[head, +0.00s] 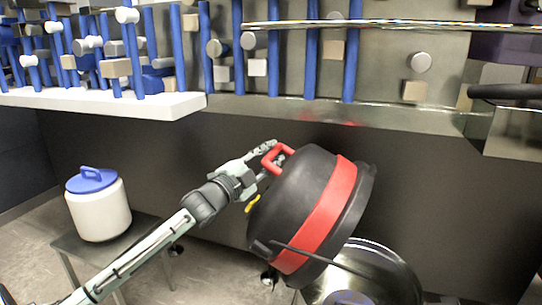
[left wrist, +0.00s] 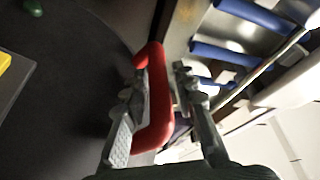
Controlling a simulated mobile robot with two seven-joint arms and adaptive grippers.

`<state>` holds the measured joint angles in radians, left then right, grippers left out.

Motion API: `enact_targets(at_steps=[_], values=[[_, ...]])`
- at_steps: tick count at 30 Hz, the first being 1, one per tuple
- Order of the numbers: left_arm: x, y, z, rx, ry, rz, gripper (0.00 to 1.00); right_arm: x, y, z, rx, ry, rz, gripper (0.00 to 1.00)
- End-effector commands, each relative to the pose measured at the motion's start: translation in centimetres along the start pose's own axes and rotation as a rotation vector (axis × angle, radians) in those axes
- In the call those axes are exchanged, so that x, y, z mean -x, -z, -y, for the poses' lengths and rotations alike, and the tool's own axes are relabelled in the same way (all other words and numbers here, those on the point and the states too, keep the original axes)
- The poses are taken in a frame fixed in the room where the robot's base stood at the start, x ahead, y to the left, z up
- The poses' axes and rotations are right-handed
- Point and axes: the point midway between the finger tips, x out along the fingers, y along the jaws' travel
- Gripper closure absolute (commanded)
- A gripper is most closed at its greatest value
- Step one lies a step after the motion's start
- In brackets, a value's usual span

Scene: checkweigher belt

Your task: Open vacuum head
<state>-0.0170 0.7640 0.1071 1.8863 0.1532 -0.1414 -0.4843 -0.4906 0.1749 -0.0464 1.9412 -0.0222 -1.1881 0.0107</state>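The vacuum head (head: 300,205) is a big black dome with a red band. It is tilted steeply up over a shiny metal drum (head: 385,275), whose inside partly shows. A red handle (head: 270,158) stands on the dome's top. My left gripper (head: 262,160) is at this handle. In the left wrist view the red handle (left wrist: 158,100) lies between the two fingers of the left gripper (left wrist: 162,85), which look closed on it. The far finger's contact is partly hidden. My right gripper is in neither view.
A white canister with a blue lid (head: 98,205) stands on a low metal table (head: 75,245) at left. Behind are a dark counter front (head: 430,190), a white ledge (head: 110,103) and a wall of blue posts. Floor shows at lower left.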

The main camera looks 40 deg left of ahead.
Motion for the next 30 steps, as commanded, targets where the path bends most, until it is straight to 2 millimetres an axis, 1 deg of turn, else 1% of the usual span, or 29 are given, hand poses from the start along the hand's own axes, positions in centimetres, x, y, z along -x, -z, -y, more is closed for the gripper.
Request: enact_targets(at_steps=[4,7,11,18,21,25,30], values=[[0.3,0.0,-0.1,0.001,-0.002,0.000,0.73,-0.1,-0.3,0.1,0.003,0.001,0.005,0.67],[1.1,0.0,-0.2,0.001,-0.003,0.001,0.73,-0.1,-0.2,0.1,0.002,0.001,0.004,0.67],[3.3,-0.1,-0.3,0.001,-0.006,0.002,0.73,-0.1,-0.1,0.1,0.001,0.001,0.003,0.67],[8.1,-0.1,-0.3,0.001,-0.005,0.003,0.73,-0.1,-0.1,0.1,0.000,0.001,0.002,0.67],[9.7,-0.1,-0.2,0.001,-0.004,0.003,0.73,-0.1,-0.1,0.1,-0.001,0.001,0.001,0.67],[11.2,-0.1,-0.1,0.002,-0.002,0.001,0.73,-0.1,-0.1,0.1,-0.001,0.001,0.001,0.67],[12.0,0.0,0.0,0.000,0.000,0.000,0.73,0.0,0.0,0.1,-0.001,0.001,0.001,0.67]])
